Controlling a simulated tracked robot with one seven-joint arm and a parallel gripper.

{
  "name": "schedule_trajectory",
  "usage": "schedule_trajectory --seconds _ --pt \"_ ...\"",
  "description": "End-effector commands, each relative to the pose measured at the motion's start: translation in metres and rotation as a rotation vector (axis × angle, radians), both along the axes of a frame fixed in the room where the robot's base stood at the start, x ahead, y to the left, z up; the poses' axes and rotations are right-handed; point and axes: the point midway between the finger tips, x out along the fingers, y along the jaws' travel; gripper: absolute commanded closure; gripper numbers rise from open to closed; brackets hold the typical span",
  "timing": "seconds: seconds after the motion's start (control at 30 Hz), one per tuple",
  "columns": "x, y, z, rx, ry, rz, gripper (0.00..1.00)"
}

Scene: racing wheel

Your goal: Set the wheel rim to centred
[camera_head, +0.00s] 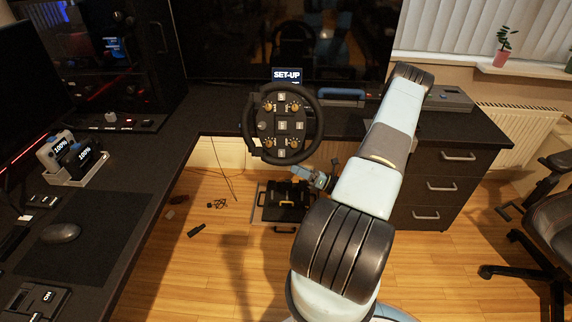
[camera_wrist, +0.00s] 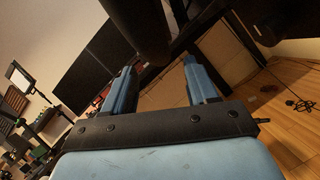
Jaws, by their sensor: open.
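The racing wheel has a black round rim (camera_head: 247,124) around a dark hub (camera_head: 282,126) with several buttons and knobs. It stands at the desk's inner edge in the head view, below a small SET-UP display (camera_head: 287,75). The hub looks close to upright; a small turn is hard to judge. My gripper (camera_head: 322,180) is just below and right of the rim's lower right part. In the wrist view, my gripper (camera_wrist: 160,78) has its two blue fingers apart with nothing between them. A thick dark bar, probably the rim (camera_wrist: 140,28), shows just beyond the fingertips; contact cannot be seen.
The black desk (camera_head: 110,230) runs along the left and back, with a mouse (camera_head: 61,233) and a charging dock (camera_head: 75,165). A drawer cabinet (camera_head: 440,190) stands right of my arm. Pedals (camera_head: 284,200) are on the floor below the wheel. An office chair (camera_head: 545,220) is far right.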

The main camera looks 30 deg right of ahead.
Motion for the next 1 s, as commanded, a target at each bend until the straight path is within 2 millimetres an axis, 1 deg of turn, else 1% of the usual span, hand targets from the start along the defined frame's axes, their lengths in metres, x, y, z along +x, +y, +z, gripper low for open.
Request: schedule_trajectory --seconds 0.03,0.13,0.33,0.5,0.77,1.0 --pt "0.006 0.007 0.003 0.000 0.000 0.002 0.42" --pt "0.017 0.017 0.008 0.001 0.000 0.004 0.42" --pt "0.032 0.030 0.015 0.000 0.001 0.002 0.42" --pt "0.037 0.035 0.017 0.000 0.001 0.001 0.42" --pt "0.037 0.035 0.017 0.000 0.001 0.001 0.42" --pt "0.037 0.035 0.017 0.000 0.001 0.001 0.65"
